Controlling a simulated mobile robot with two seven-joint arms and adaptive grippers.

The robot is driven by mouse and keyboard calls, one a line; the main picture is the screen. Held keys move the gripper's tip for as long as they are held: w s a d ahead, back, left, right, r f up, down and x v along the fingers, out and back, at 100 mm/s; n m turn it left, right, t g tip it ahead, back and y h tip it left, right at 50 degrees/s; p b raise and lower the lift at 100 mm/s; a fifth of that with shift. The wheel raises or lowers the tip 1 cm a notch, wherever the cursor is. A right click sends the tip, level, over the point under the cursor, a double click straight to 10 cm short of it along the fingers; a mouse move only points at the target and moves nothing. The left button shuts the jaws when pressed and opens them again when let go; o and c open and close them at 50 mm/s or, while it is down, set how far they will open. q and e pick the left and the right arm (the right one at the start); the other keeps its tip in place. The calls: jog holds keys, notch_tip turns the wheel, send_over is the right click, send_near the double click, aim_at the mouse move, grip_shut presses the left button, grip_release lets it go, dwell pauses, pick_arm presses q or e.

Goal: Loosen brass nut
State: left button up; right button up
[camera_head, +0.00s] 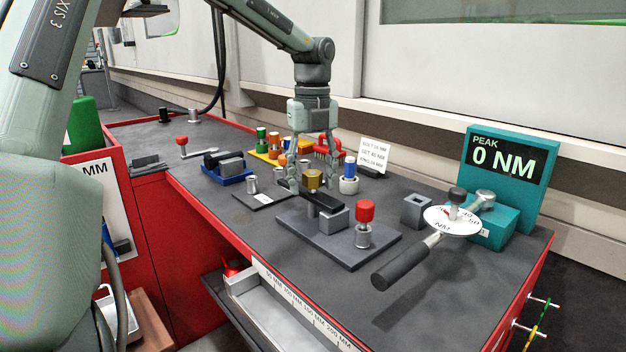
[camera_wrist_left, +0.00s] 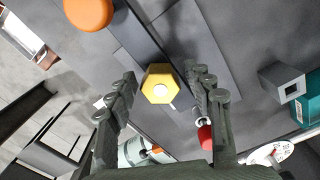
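The brass nut (camera_head: 313,177) is a yellow hexagon on a fixture with a dark grey base plate (camera_head: 350,254) on the bench. My left gripper (camera_head: 312,188) points down over it, with a finger on either side. In the left wrist view the nut (camera_wrist_left: 156,92) sits between the open fingers (camera_wrist_left: 158,102), with a pale round centre. Gaps show on both sides there, so the fingers look apart from it. A dark bar (camera_head: 324,201) lies just in front of the nut. Its lower part is hidden. My right gripper is out of view.
A red-capped post (camera_head: 365,212) stands on the same base plate. A torque wrench with black handle (camera_head: 400,263) rests at a teal tester (camera_head: 508,190) reading "PEAK 0 NM". Several coloured sockets stand on a yellow tray (camera_head: 265,157) behind.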

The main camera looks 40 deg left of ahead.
pick_arm(q)
jog(key=shift+r, duration=0.1)
jog(key=shift+r+p, duration=2.5)
jog(key=shift+r, duration=1.1)
